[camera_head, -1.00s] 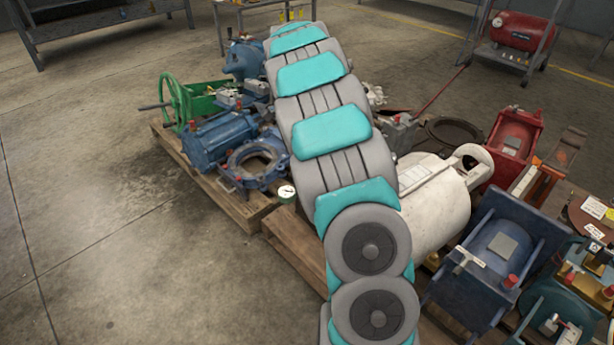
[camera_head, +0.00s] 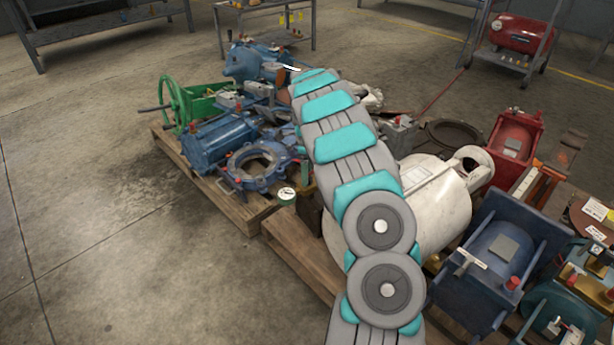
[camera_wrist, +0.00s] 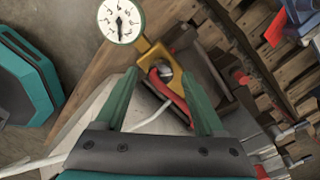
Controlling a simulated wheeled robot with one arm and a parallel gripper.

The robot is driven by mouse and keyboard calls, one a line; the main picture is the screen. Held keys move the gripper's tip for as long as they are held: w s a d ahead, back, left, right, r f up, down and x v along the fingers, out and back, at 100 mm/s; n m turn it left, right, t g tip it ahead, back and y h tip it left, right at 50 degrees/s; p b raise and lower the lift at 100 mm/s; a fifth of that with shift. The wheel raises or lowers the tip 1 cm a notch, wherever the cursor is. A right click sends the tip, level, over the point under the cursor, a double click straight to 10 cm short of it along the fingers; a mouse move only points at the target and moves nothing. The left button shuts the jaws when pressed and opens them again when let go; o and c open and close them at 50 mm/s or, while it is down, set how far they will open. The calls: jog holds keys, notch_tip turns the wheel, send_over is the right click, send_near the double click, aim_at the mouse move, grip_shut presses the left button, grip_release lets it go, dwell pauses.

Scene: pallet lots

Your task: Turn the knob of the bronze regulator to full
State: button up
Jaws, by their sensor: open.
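In the wrist view a bronze-yellow fitting (camera_wrist: 158,60), which looks like the bronze regulator, lies just beyond my fingertips. A round white dial gauge (camera_wrist: 121,19) with a green rim and a dark pointer is joined to it. A red curved part (camera_wrist: 168,86) sits at the fitting, between my fingers in the picture; I cannot tell whether it is the knob. My gripper (camera_wrist: 160,74) is open, its two green fingers apart with nothing clearly held. In the head view a small white gauge (camera_head: 286,194) shows left of my arm; my gripper is hidden there.
Blue machinery and a ring flange (camera_head: 257,168) crowd the wooden pallet (camera_head: 235,205) on the left. A white cylinder (camera_head: 440,205) and a blue housing (camera_head: 495,250) stand right of my arm. Open concrete floor (camera_head: 100,250) lies to the left. A pale hose (camera_wrist: 150,117) crosses the wrist view.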

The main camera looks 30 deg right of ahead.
jog(key=shift+f, duration=0.9)
grip_shut()
